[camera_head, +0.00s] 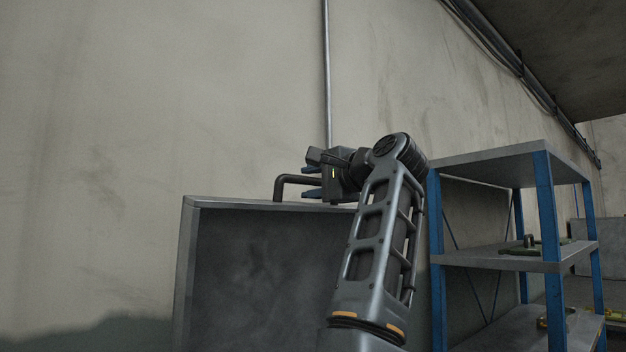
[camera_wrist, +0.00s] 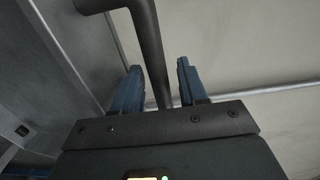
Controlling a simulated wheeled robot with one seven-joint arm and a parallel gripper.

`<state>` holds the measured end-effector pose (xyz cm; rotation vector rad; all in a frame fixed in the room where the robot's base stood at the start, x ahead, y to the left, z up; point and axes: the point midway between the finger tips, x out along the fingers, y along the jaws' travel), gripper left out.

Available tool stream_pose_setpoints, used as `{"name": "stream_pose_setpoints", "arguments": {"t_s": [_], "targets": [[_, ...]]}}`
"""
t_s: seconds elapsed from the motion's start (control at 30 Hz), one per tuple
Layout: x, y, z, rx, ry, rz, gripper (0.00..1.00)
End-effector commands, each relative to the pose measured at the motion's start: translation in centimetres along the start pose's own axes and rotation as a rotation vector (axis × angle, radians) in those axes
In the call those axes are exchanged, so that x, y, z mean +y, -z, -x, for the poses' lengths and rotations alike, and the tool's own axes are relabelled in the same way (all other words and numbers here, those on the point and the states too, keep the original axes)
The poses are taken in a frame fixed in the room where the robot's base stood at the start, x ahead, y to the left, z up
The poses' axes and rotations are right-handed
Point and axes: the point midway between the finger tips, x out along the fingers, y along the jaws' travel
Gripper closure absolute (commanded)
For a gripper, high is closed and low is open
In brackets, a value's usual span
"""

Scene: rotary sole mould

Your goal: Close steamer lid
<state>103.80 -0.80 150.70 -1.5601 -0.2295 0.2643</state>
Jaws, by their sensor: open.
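The steamer lid (camera_head: 270,270) stands raised, its grey hollow inner side facing me in the head view. A dark bar handle (camera_head: 290,181) sticks up from its top edge; it also shows in the wrist view (camera_wrist: 150,45). My gripper (camera_head: 312,182) is at the handle, with its blue fingers pointing left. In the wrist view my gripper (camera_wrist: 158,82) is open, and the handle bar passes between the two fingers with a gap to the right finger. Whether the left finger touches the bar is unclear. My arm hides the lid's right part.
A blue and grey shelf rack (camera_head: 490,255) stands close to the right of my arm, with a green item (camera_head: 522,246) on its middle shelf. A plain wall (camera_head: 130,120) with a vertical pipe (camera_head: 326,70) is behind the lid. Space left of the lid looks free.

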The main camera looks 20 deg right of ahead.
Motion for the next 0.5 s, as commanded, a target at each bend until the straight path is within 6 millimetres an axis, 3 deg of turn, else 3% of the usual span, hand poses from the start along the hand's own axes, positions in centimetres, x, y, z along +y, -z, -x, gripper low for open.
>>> {"name": "stream_pose_setpoints", "arguments": {"t_s": [0.2, 0.5], "targets": [[0.01, 0.01, -0.03, 0.0, 0.0, 0.0, 0.58], [0.02, 0.0, -0.02, 0.0, 0.0, 0.0, 0.86]]}}
